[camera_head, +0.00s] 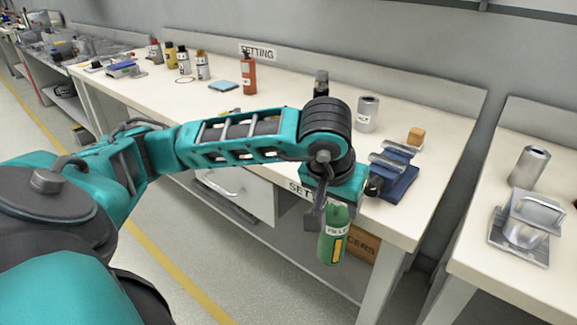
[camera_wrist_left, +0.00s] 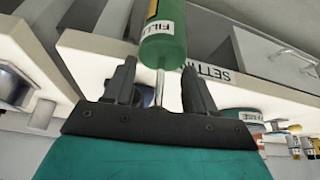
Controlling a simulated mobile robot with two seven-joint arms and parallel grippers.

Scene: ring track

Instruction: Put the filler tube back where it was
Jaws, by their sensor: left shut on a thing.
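My left gripper (camera_head: 332,203) is shut on the green filler tube (camera_head: 333,240), which has a white label starting "FILL" and a yellow stripe. The tube hangs in front of the bench's front edge, off the worktop. In the left wrist view the gripper's fingers (camera_wrist_left: 162,82) stand on either side of a thin metal nozzle, and the tube's green body (camera_wrist_left: 163,48) lies beyond them. The exact contact is hard to see. The gripper partly hides the tube's upper end in the head view. My right gripper is not in view.
The white bench (camera_head: 305,95) holds a red bottle (camera_head: 249,76), a teal pad (camera_head: 223,86), a grey canister (camera_head: 367,114), a blue fixture (camera_head: 395,180) and several bottles further left. A cardboard box (camera_head: 364,245) sits below. A second bench stands right, bearing a metal cylinder (camera_head: 530,166).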

